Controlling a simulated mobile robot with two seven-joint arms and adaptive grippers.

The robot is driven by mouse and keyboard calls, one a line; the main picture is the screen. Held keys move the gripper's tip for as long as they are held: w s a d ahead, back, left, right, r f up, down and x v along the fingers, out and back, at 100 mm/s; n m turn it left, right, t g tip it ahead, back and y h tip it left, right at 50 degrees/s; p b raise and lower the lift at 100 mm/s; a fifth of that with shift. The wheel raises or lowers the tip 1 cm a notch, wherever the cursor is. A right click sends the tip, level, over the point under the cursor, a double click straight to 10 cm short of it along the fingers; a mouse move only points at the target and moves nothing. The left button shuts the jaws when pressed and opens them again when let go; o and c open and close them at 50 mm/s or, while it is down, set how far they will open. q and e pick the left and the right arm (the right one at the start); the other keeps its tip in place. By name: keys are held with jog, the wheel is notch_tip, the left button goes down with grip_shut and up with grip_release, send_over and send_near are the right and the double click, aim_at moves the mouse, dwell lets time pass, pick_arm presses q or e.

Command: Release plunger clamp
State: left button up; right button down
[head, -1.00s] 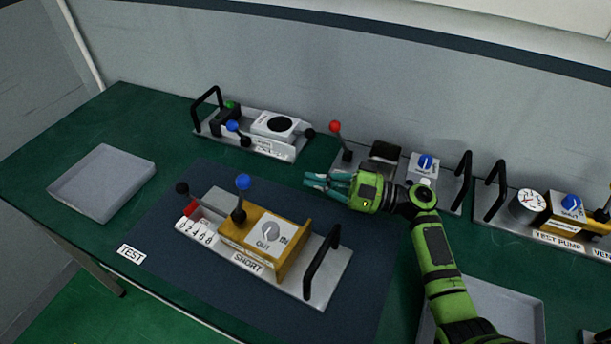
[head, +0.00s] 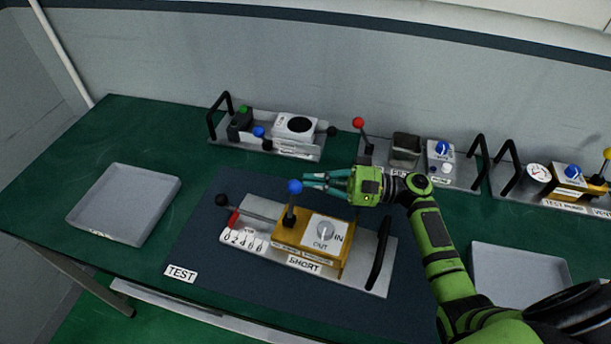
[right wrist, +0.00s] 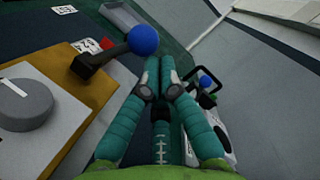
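On the dark TEST mat (head: 225,215) stands a grey base with a yellow block (head: 287,231) labelled SHORT. A lever with a blue ball (head: 295,187) rises upright from it. A rod with a black ball (head: 222,200) and a red marker (head: 233,219) lie left, beside a number scale. A dial (head: 325,231) marked OUT and IN is on top. My right gripper (head: 304,181) points left, its teal fingertips close beside the blue ball. In the right wrist view the blue ball (right wrist: 143,40) is left of the fingertips, not between them. My left gripper is out of view.
An upright black handle (head: 378,253) stands at the base's right end. A left tray (head: 123,204) and a right tray (head: 520,276) are empty where visible. Other lever units (head: 268,131) line the back by the wall. Free green table lies between the left tray and the mat.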

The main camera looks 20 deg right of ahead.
jog(key=shift+w+d+f, duration=0.1)
jog(key=shift+d, duration=0.05)
jog(key=shift+d, duration=0.1)
jog(key=shift+r+n, duration=0.25)
jog(key=shift+n, duration=0.15)
